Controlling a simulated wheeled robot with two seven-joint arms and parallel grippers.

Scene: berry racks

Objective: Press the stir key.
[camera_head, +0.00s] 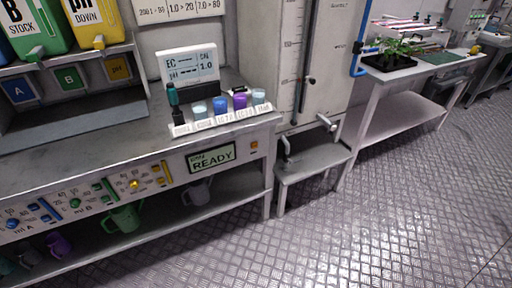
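A small orange square key (254,146) sits on the bench's front face, just right of a display reading READY (211,157). Its label is too small to read, so I cannot tell for sure that it is the stir key. Further left on the same face are a yellow knob (134,184), a green knob (75,203) and a blue knob (12,224), with scales and coloured sliders beside them. Neither of my grippers is in view.
On the bench top (110,145) stand a white EC and pH meter (189,64) and a rack (226,119) of small coloured cups. Several jugs, one green (122,218), are on the lower shelf. A low grey stand (312,160) is to the right. The metal floor (390,220) is clear.

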